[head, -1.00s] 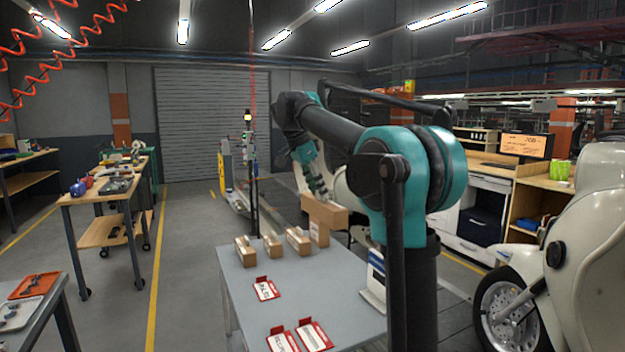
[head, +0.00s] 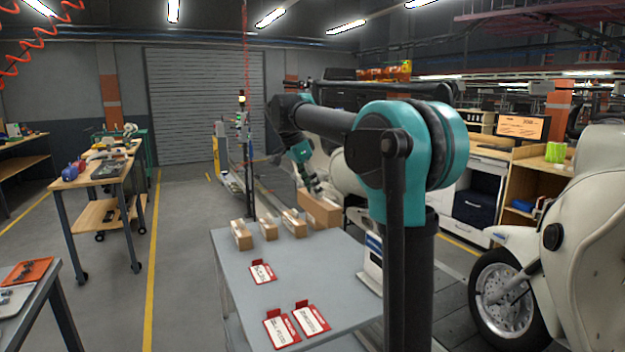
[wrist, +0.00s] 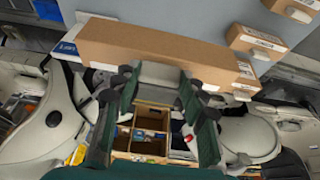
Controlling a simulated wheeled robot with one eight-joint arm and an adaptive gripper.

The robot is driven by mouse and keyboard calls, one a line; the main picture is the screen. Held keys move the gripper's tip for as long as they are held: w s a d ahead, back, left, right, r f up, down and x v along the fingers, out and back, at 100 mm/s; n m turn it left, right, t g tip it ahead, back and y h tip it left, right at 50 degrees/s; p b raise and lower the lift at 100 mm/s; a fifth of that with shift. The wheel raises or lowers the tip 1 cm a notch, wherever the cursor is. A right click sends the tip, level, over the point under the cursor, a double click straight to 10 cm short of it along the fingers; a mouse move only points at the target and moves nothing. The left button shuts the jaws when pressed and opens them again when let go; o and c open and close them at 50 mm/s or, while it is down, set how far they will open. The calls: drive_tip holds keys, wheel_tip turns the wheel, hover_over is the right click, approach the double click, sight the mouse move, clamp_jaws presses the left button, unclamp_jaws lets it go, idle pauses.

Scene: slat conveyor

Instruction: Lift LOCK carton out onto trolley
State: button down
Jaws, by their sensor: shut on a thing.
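In the head view my gripper (head: 314,187) points down at a plain brown carton (head: 320,209), beside the far right corner of the grey trolley top (head: 225,270). In the wrist view my gripper (wrist: 160,78) is shut on this long carton (wrist: 150,45), whose side spans the picture. The carton overlaps the edge of the grey top (wrist: 210,18); I cannot tell whether it touches it. No LOCK lettering is readable on it.
Small cartons (head: 241,235) stand in a row along the far edge of the trolley top. Red-edged cards (head: 263,272) lie nearer, with bare surface around them. A compartmented box (wrist: 150,125) is below my fingers. A cream scooter body (head: 590,230) stands at the right.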

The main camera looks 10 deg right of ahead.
wheel_tip(320, 180, down, 16)
idle(1.3)
drive_tip(key=shift+f, duration=0.1)
drive_tip(key=shift+s+a, duration=0.1)
drive_tip(key=shift+a, duration=0.1)
idle(0.5)
drive_tip(key=shift+f, duration=0.55)
idle(0.4)
drive_tip(key=c, duration=0.8)
unclamp_jaws()
drive_tip(key=v, duration=1.2)
